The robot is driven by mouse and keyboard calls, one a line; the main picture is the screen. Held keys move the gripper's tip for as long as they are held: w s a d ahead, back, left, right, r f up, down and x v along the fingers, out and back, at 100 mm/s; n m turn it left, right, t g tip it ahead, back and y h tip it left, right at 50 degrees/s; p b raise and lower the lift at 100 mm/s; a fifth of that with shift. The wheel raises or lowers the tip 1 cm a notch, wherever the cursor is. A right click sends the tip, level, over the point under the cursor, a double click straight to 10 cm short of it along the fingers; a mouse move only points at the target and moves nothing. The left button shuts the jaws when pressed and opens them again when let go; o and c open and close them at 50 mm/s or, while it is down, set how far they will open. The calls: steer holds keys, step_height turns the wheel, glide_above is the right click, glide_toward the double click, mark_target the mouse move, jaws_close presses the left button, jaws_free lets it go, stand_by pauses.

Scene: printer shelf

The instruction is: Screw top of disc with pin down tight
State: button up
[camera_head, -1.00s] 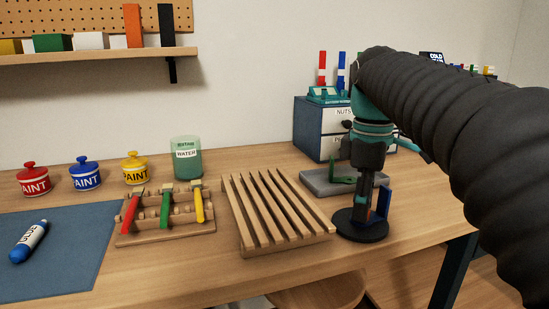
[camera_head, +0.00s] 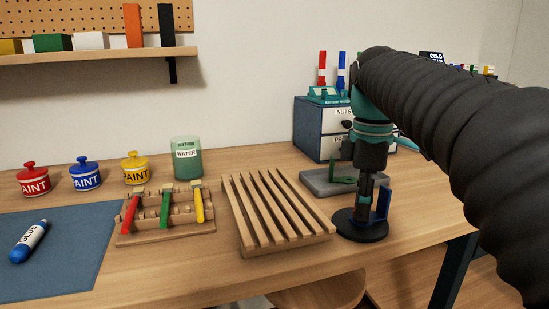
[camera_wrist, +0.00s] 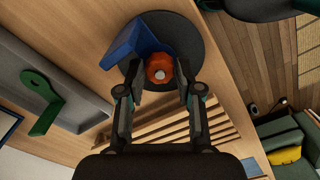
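The black disc (camera_head: 361,229) stands on the wooden table's right part, with a blue upright piece (camera_head: 383,203) on it. The wrist view shows the disc (camera_wrist: 192,38), the blue piece (camera_wrist: 135,43) and an orange lobed screw top (camera_wrist: 159,70) with a pale pin end at its centre. My gripper (camera_head: 364,208) points straight down over the disc. In the wrist view its fingers (camera_wrist: 159,72) stand apart on either side of the screw top, with narrow gaps showing; contact is not visible. In the head view the fingers hide the screw top.
A grey tray with a green bracket (camera_head: 343,180) lies just behind the disc. A slatted wooden rack (camera_head: 277,212) stands close on its left. A blue drawer box (camera_head: 308,132) is at the back. The table's front edge is near the disc.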

steer(key=shift+o, duration=0.4)
steer(key=shift+r, duration=3.5)
steer(key=shift+s, duration=0.1)
